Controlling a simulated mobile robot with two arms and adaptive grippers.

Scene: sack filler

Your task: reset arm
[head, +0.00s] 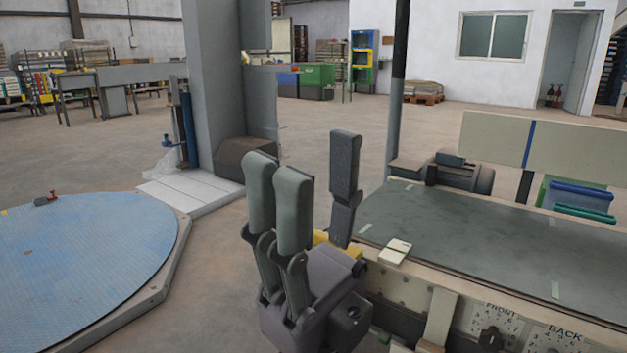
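My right gripper (312,156) stands upright at the lower middle of the head view, with its grey fingers pointing up. Two fingers are side by side on the left, and a single finger stands apart on the right. The gap between them is wide and empty, so the gripper is open. It is in front of the left end of the conveyor (470,232); I cannot tell whether they touch. My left gripper is not in view.
A control panel with dials marked FRONT and BACK (500,325) is on the conveyor's near side. A blue round platform (80,255) lies low at the left. A grey column (215,90) and a thin dark post (397,90) stand behind. Open floor lies between.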

